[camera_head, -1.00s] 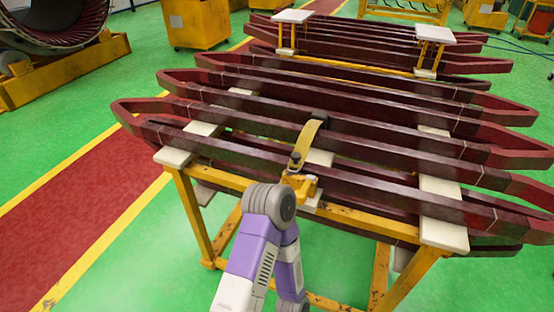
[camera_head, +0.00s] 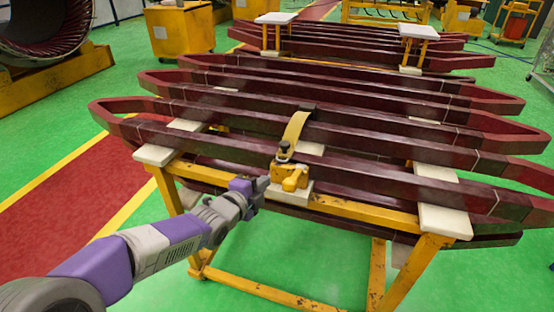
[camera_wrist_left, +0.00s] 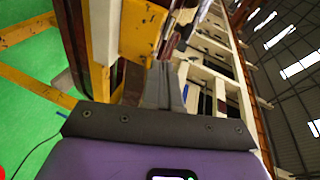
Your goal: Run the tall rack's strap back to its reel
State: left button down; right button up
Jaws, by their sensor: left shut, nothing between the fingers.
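A yellow strap (camera_head: 294,132) runs over the dark red coil bars of the near yellow rack (camera_head: 340,208). Its far end meets a small dark fitting (camera_head: 307,106) on a bar. Its near end goes down to a dark knob on the yellow reel (camera_head: 289,177) at the rack's front edge. My left gripper (camera_head: 262,184) is just left of the reel, with its fingers shut and empty. In the left wrist view the shut fingers (camera_wrist_left: 165,86) point toward a yellow block, probably the reel (camera_wrist_left: 142,30). I cannot tell whether they touch it. My right gripper is out of view.
The coil bars (camera_head: 330,160) rest on white pads (camera_head: 445,222) and jut past both rack sides. Another rack with white-topped posts (camera_head: 276,18) stands behind. A large stator (camera_head: 45,25) is at the far left.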

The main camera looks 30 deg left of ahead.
pick_arm(q)
notch_tip(320, 180, up, 3)
jog(key=s+a+m+t, duration=0.1)
jog(key=s+a, duration=0.1)
jog(key=b, duration=0.1)
send_near(282, 147)
jog(key=shift+y, duration=0.3)
jog(key=w, duration=0.4)
jog(key=w+f, duration=0.1)
jog(key=w, duration=0.1)
jog(key=shift+w+a, duration=0.1)
jog(key=shift+w, duration=0.3)
